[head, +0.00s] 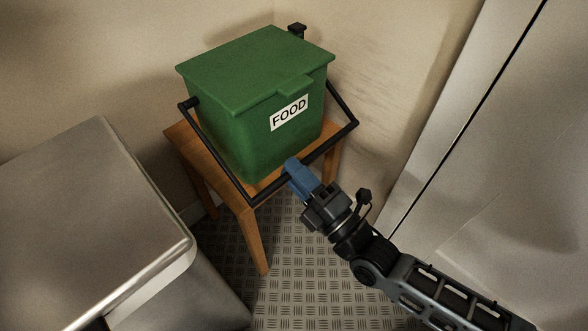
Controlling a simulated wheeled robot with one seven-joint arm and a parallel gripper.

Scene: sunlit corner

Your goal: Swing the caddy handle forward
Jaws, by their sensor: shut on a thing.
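The green caddy (224,136) with a white FOOD label (289,112) stands upright on a small wooden stool (182,136), its lid (256,66) down. Its black handle (219,156) is swung to the front, its crossbar low before the caddy's front face. My gripper (296,174), with blue fingers, is shut on the handle's crossbar, near its middle. The fingers cover that short part of the bar.
A metal box-like unit (90,215) with a flat top stands at the left. A pale metal panel (500,150) rises at the right. Walls stand close behind the caddy. Patterned floor (290,265) shows clear in front of the stool.

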